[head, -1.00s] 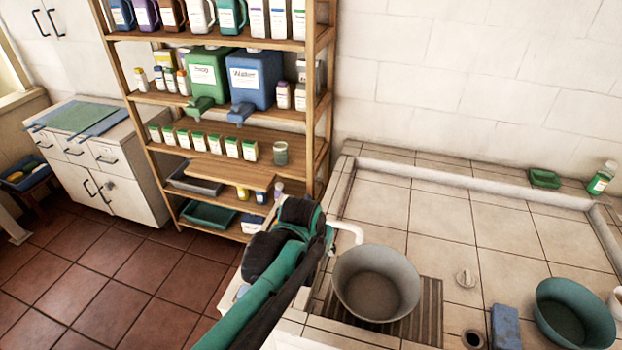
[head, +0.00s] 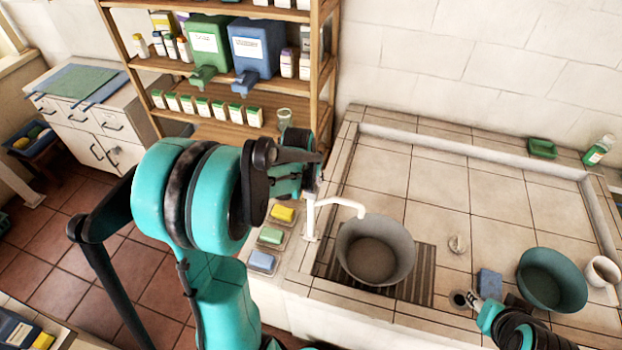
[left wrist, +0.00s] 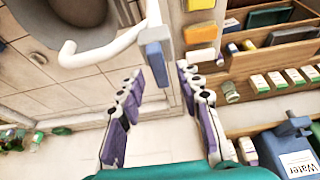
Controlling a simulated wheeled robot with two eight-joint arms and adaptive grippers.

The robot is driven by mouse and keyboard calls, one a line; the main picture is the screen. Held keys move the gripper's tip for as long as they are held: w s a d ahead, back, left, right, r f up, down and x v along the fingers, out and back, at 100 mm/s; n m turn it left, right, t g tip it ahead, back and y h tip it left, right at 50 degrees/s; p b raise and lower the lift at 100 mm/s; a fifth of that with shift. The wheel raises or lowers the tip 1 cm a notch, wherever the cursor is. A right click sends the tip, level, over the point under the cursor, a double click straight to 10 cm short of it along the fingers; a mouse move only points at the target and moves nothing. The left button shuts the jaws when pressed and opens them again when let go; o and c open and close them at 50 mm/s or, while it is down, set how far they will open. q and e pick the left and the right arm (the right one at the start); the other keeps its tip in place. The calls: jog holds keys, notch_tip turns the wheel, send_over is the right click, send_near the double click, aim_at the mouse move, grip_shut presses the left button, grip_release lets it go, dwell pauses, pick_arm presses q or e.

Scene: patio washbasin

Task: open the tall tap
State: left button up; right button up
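The tall white tap (head: 334,203) stands at the left rim of the washbasin, its spout reaching over a grey bowl (head: 375,252). In the left wrist view the white spout (left wrist: 105,48) and a flat blue-grey lever (left wrist: 154,62) show at the top. My left gripper (left wrist: 160,75) is open, with its purple-padded fingers apart; the lever lies in the gap near the fingertips, and contact cannot be told. In the head view the arm mostly hides this gripper above the tap. My right gripper (head: 492,312) is at the lower right by a blue sponge; its fingers are unclear.
Sponges in dishes (head: 270,237) lie left of the tap. A wooden shelf (head: 335,75) with bottles and canisters stands close behind the left arm. A teal bowl (head: 552,280) and white mug (head: 602,271) are at right.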

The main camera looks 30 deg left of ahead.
pick_arm(q)
jog(key=shift+w+f, duration=0.15)
jog(key=shift+f, duration=0.35)
jog(key=shift+c, duration=0.3)
grip_shut()
